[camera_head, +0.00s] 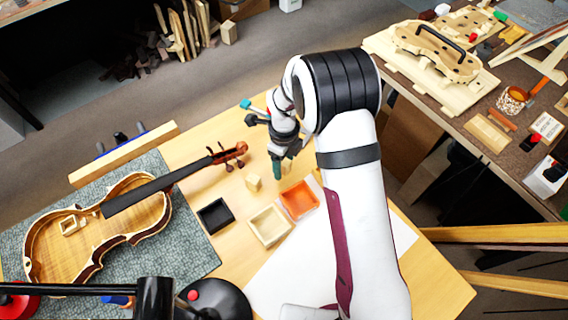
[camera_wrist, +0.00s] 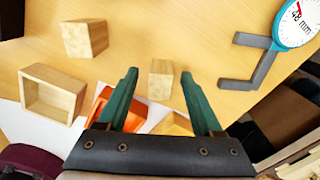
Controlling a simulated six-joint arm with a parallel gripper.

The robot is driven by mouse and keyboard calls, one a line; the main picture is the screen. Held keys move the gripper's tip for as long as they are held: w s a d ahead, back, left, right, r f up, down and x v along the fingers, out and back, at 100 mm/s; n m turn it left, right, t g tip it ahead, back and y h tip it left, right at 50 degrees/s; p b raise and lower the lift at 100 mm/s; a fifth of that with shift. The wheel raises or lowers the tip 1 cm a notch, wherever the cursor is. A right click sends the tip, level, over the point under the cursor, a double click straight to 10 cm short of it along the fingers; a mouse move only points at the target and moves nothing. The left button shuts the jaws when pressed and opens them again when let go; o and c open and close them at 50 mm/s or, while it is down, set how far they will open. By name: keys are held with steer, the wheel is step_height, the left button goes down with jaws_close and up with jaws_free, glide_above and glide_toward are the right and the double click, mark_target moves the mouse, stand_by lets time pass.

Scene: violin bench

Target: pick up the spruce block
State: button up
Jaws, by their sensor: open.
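Two pale wooden blocks stand apart on the bench in the wrist view; I cannot tell by look which is spruce. The smaller block (camera_wrist: 160,80) shows between my fingers' tips, and the larger block (camera_wrist: 85,38) is up to the left. My gripper (camera_wrist: 160,74) is open, with its two green fingers on either side of the smaller block in the picture; contact is not visible. In the head view my gripper (camera_head: 277,174) is above the bench, with one block (camera_head: 253,183) to its left and another (camera_head: 286,166) close on its right, partly hidden.
A wooden tray (camera_wrist: 27,93), an orange tray (camera_wrist: 102,103) and a black tray (camera_head: 203,224) are near the blocks. A dial gauge (camera_wrist: 295,22) with a grey jaw is at the upper right. A violin body (camera_head: 150,215) lies on a grey mat (camera_head: 196,254) at left.

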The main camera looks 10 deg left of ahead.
steer(key=shift+f, duration=0.25)
jaws_close()
